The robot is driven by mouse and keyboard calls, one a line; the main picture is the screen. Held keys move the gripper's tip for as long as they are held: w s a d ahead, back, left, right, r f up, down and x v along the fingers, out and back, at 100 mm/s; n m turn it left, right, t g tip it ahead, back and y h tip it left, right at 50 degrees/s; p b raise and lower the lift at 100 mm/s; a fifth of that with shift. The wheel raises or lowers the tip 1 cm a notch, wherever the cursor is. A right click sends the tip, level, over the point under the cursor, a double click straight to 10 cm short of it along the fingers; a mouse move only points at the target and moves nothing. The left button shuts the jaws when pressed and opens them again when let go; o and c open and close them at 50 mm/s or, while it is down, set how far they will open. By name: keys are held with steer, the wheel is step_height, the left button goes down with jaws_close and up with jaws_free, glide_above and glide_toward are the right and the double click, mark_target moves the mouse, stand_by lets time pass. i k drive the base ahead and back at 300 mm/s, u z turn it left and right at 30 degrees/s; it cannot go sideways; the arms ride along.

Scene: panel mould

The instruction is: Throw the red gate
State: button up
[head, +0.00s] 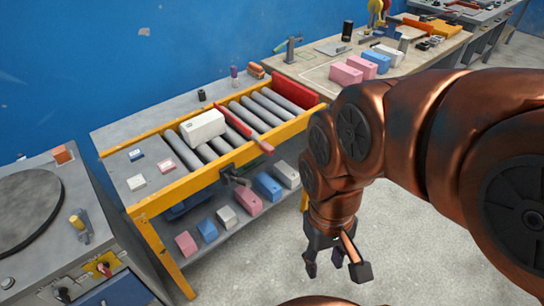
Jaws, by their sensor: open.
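The red gate (236,122) is a thin red bar lying slantwise across the roller conveyor (160,193). Its near end is a paler red grip (266,148) that sticks out over the yellow front rail. A white box (203,126) sits on the rollers just left of the gate. My gripper (337,266) hangs open and empty over the floor, right of and in front of the conveyor. It is well apart from the gate and points down.
A red end panel (296,92) stands at the conveyor's right end. A dark clamp-like part (234,175) is on the front rail. The lower shelf holds several coloured boxes (248,203). A workbench (310,66) stands behind; a machine (92,262) stands left. Floor (430,215) is clear.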

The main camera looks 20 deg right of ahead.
mark_target(267, 148)
steer(key=u, duration=0.9)
steer(key=i, duration=0.6)
steer(key=z, duration=0.6)
